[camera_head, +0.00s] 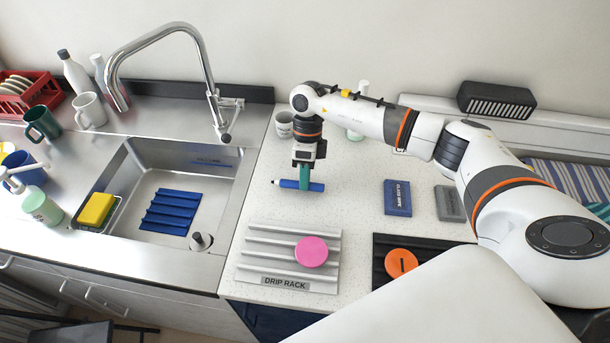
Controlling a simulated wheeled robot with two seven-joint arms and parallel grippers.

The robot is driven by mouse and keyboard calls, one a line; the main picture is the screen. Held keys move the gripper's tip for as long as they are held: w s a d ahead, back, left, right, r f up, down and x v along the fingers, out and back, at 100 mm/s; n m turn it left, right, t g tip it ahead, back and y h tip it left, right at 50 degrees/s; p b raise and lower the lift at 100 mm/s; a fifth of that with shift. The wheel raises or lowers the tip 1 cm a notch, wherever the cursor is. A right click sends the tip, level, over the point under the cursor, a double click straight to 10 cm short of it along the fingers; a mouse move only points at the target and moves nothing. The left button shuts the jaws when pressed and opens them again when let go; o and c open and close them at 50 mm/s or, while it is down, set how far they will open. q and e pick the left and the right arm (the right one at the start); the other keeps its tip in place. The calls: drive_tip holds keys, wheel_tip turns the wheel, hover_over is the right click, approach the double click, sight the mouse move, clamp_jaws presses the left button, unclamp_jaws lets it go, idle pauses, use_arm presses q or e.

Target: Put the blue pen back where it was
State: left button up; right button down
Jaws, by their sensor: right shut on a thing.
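My left gripper is not in view.
A grey drip rack (262,258) holds a pink disc (312,251). A black rack (385,247) holds an orange disc (401,263). A blue box (397,198) and a grey block (449,203) lie right. The sink (225,200) is left. A mug (284,124) stands behind.

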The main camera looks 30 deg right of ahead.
drive_tip(key=shift+f, duration=0.45)
drive_tip(key=shift+f, duration=0.1)
drive_tip(key=shift+f, duration=0.15)
drive_tip(key=c, duration=1.6)
unclamp_jaws()
drive_tip(key=shift+r, duration=0.2)
drive_tip(key=b+v, duration=0.4)
drive_tip(key=v, duration=0.8)
